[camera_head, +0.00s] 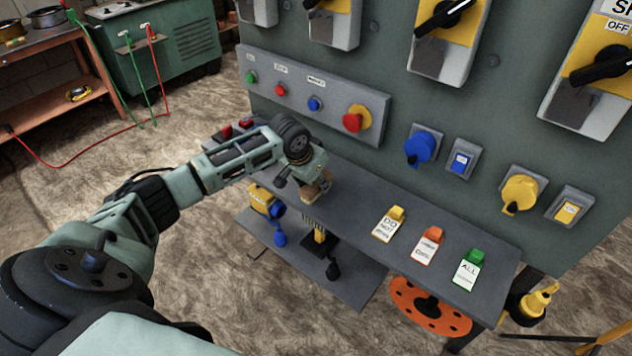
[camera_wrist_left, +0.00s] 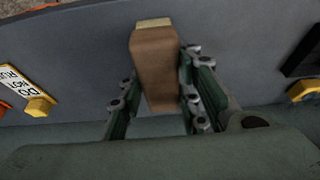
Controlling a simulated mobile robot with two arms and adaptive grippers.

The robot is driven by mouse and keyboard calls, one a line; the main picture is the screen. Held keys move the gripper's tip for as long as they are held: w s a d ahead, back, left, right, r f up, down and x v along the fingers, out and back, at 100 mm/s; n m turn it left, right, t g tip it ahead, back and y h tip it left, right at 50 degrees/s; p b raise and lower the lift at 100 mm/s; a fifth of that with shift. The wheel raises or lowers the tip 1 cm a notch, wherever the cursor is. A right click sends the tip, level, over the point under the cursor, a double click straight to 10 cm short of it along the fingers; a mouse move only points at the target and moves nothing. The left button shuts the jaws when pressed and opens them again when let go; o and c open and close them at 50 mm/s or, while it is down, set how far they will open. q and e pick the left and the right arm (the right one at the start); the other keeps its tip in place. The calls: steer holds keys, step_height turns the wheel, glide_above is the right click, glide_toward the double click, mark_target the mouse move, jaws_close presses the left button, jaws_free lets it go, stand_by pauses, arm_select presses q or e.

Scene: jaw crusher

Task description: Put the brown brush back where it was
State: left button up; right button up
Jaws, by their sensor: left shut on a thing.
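My left gripper (camera_head: 314,190) is shut on the brown brush (camera_head: 322,186), at the left part of the grey ledge (camera_head: 355,198) under the control panel. In the left wrist view my left gripper's fingers (camera_wrist_left: 161,80) stand on both sides of the brush's brown block (camera_wrist_left: 158,60). A pale tan strip shows at the block's far end, toward the grey surface (camera_wrist_left: 85,60). I cannot tell whether the brush touches the ledge. My right gripper is not in view.
Yellow (camera_head: 388,223), orange (camera_head: 428,245) and green (camera_head: 468,269) tagged items sit on the ledge to the right. Red-and-black items (camera_head: 235,129) are at its left end. A lower shelf (camera_head: 345,285) holds yellow, blue and black items. Panel knobs and switches project above the ledge.

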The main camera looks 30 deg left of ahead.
arm_select(q)
steer(key=o, duration=1)
steer(key=v, duration=1.2)
